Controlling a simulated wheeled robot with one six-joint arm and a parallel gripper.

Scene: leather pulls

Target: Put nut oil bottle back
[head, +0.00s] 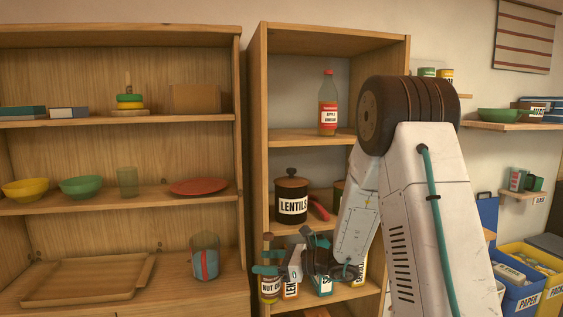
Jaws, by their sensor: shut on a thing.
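The nut oil bottle (270,287) is at the left front of the lower shelf in the middle cabinet, with a yellow label reading "NUT". It looks upright. My gripper (266,262) comes in from the right, and its teal fingers are shut on the bottle's upper part. The fingers hide some of the bottle, and I cannot tell whether its base touches the shelf (345,294).
A container labelled "LEN" (291,289) stands close to the right of the bottle, with a teal-labelled container (325,284) farther right. The lentils jar (291,197) is on the shelf above, below the apple vinegar bottle (328,105). The cabinet's side wall (256,150) is close at left.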

